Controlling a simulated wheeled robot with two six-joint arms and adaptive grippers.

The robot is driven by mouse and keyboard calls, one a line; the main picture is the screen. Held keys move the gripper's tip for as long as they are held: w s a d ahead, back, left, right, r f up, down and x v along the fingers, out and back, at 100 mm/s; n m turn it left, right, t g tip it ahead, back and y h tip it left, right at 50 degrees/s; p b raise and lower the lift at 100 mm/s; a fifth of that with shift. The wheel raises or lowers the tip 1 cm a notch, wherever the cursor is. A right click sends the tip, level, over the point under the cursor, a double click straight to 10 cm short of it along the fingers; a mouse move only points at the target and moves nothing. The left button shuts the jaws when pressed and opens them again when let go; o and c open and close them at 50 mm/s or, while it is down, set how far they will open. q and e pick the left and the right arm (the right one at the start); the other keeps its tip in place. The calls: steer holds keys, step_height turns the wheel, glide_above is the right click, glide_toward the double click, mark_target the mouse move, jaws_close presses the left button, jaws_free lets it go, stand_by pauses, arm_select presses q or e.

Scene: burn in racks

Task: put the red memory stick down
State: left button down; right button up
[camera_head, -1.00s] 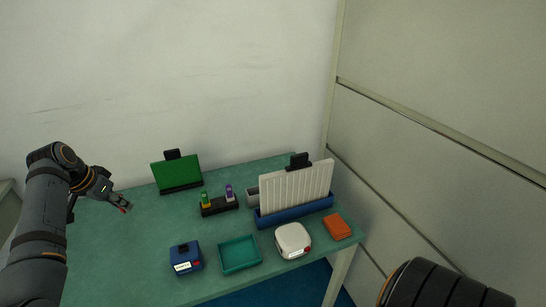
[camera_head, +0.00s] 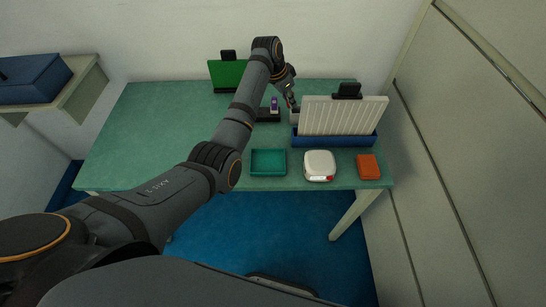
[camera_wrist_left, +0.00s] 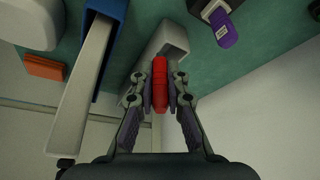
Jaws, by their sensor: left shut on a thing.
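The red memory stick (camera_wrist_left: 159,72) is held upright between the fingertips of my left gripper (camera_wrist_left: 160,92) in the left wrist view. In the head view my left gripper (camera_head: 292,101) is low at the back of the table, just left of the white ribbed panel. The stick's end overlaps a small light grey holder (camera_wrist_left: 174,38) in the wrist view; I cannot tell whether they touch. This holder shows partly in the head view (camera_head: 294,117). My right gripper is out of view.
A purple stick (camera_wrist_left: 224,30) stands in a black dock (camera_head: 266,116) close by. The white panel (camera_head: 343,114) in its blue base (camera_head: 335,140) is on the other side. A teal tray (camera_head: 268,173), a white device (camera_head: 320,165) and an orange block (camera_head: 368,166) line the front. The table's left is clear.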

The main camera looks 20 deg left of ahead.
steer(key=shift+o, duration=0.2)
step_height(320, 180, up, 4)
steer(key=p, duration=0.3)
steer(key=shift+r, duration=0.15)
arm_select(q)
steer(key=s+a+f+n+p, duration=0.1)
steer(key=s+a+p, duration=0.1)
steer(key=s+a, duration=0.9)
steer(key=s+d+r+m+p, duration=0.1)
steer(key=s+r+m+p, duration=0.25)
steer(key=s, duration=1.55)
steer(key=p, duration=0.3)
glide_toward(272, 161)
steer(key=shift+w+d+f+n, duration=0.35)
steer(key=shift+w+d+f, duration=0.05)
steer(key=shift+w+d, duration=0.1)
steer(key=shift+w+d+f+h, duration=0.2)
steer(key=shift+w+f+h, duration=0.1)
steer(key=shift+f, duration=0.2)
step_height(272, 161, down, 3)
steer(key=shift+f, duration=0.15)
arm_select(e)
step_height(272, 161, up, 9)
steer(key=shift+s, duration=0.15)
